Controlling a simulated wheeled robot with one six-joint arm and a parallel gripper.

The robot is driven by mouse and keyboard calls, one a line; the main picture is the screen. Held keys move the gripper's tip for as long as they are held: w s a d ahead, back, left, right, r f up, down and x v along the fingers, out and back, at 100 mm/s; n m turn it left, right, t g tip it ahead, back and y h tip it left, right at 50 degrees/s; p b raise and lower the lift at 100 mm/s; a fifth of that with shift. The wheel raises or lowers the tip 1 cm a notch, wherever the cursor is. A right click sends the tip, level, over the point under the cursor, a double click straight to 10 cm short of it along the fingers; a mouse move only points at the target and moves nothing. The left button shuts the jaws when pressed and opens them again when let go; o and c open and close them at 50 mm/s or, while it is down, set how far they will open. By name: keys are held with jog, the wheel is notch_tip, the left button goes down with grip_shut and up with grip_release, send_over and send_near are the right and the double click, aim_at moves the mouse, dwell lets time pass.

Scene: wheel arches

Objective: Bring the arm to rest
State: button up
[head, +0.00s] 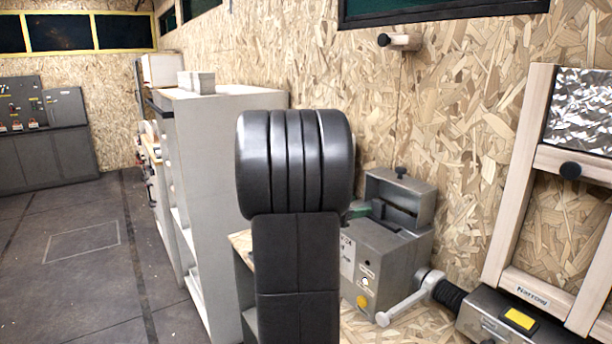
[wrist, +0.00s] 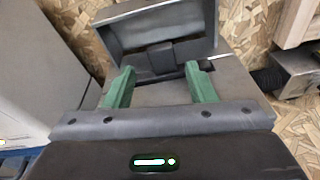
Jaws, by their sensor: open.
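My gripper (wrist: 160,82) shows in the wrist view with its two green fingers apart and nothing between them. Beyond the fingers is a grey metal machine with a raised, tray-like lid (wrist: 155,25). I cannot tell whether the fingers touch it. In the head view my own dark arm fills the middle and hides most of the gripper. A bit of green shows just right of the arm, by the grey machine (head: 385,265).
A pale shelf cabinet (head: 225,150) stands left of my arm. A crank handle (head: 410,298) and a wooden frame (head: 520,190) with a yellow-buttoned unit (head: 518,320) are at right. Dark floor (head: 75,270) at left is clear, with grey cabinets (head: 45,140) beyond.

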jog(key=shift+a+f+h+b, duration=0.15)
jog(key=shift+f+h+b, duration=0.15)
jog(key=shift+f+b, duration=0.4)
jog(key=shift+s+r+b, duration=0.1)
jog(key=shift+r+b, duration=0.05)
jog(key=shift+b, duration=0.15)
